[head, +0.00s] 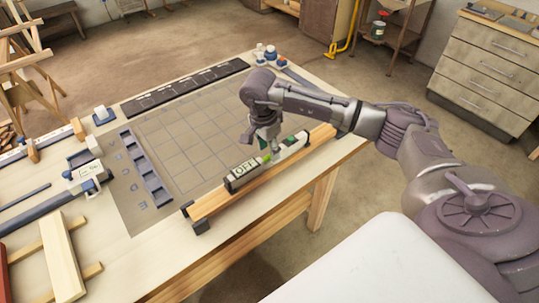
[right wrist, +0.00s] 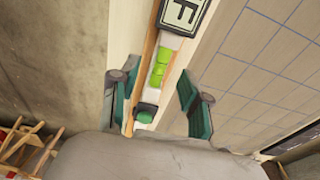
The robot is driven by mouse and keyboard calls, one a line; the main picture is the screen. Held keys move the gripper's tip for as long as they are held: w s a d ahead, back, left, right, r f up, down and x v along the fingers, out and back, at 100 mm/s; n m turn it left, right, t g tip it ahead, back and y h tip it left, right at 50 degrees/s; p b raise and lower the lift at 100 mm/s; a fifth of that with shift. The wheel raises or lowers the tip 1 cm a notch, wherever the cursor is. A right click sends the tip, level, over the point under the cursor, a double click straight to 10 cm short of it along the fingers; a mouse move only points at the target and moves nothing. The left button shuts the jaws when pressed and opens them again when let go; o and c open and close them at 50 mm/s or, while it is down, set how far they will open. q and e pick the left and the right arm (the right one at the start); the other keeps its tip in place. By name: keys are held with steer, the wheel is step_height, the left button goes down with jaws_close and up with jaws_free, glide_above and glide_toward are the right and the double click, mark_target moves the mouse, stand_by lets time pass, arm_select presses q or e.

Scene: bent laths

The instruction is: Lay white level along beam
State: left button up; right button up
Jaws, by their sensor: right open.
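The wooden beam (head: 225,199) runs diagonally along the near right edge of the table, with a dark support under its near left end. The white level (head: 243,174), with black lettered ends and bright green vials, lies lengthwise along the beam's top. Its lettered end and green parts (right wrist: 161,68) also show in the right wrist view. My right gripper (head: 273,150) is over the level's middle. In the right wrist view its two green-padded fingers (right wrist: 160,105) are apart, one on each side of the level, with gaps. My left gripper is out of view.
A gridded grey mat (head: 190,140) covers the table's middle. A blue compartment tray (head: 145,170) and a dark slotted strip (head: 185,88) border it. Small pots (head: 268,53) stand at the back corner. Wooden pieces (head: 60,255) lie at the left.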

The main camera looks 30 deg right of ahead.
mark_target(266, 158)
step_height(266, 158, up, 9)
steer(key=a+b, duration=0.1)
steer(key=b, duration=0.1)
stand_by(1.2)
